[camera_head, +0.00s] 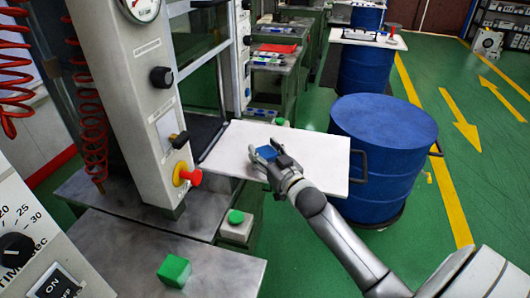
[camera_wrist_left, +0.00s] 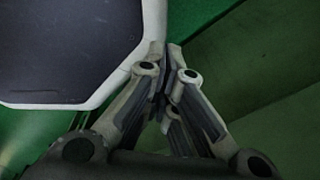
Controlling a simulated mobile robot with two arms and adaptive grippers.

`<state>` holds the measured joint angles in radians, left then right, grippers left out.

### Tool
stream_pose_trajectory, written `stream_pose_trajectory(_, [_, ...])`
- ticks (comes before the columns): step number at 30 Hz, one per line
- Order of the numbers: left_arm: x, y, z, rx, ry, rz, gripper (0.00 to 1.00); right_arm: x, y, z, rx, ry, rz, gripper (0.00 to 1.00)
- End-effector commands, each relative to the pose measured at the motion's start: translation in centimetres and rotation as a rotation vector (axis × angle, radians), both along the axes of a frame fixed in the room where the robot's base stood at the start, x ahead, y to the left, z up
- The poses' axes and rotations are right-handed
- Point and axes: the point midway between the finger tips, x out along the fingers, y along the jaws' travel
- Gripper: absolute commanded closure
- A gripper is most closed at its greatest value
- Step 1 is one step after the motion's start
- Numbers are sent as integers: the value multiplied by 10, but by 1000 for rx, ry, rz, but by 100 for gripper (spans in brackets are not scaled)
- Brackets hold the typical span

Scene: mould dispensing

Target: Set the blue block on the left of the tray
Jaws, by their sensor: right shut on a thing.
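The white tray (camera_head: 325,152) is a flat board with dark handles at its left and right ends. The blue block (camera_head: 265,153) is between the fingers of my right gripper (camera_head: 268,156), over the left-middle part of the tray. The gripper is shut on it, and the fingers hide part of the block. I cannot tell whether the block touches the tray. My left gripper (camera_wrist_left: 165,85) shows only in the left wrist view; its fingers meet and nothing shows between them.
A blue drum (camera_head: 384,130) stands behind the tray's right end. A machine column with a red knob (camera_head: 190,176) rises at the left. A green block (camera_head: 174,270) lies on the grey bench (camera_head: 215,262). A green button box (camera_head: 237,224) stands below the tray.

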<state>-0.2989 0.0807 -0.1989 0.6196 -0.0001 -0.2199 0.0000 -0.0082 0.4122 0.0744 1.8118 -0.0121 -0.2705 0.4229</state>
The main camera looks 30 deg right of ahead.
Motion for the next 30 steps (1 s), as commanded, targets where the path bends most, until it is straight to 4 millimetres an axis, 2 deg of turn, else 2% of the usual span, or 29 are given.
stream_pose_trajectory(11, [-1,0,0,-1,1,-1,100,0,0,-1,-2,-10,1,97])
stream_pose_trajectory(12, [-1,0,0,-1,1,-1,100,0,0,-4,0,-2,0,45])
stream_pose_trajectory(16, [-1,-1,0,-1,1,-1,100,0,0,-4,0,-2,0,29])
stream_pose_trajectory(17, [-1,-1,0,-1,1,-1,100,0,0,-4,0,-2,0,26])
stream_pose_trajectory(27, [-1,-1,1,-1,2,-2,100,0,0,-1,-1,-3,0,26])
stream_pose_trajectory(30, [-1,-1,0,-2,1,-1,100,-6,0,-3,0,-2,0,26])
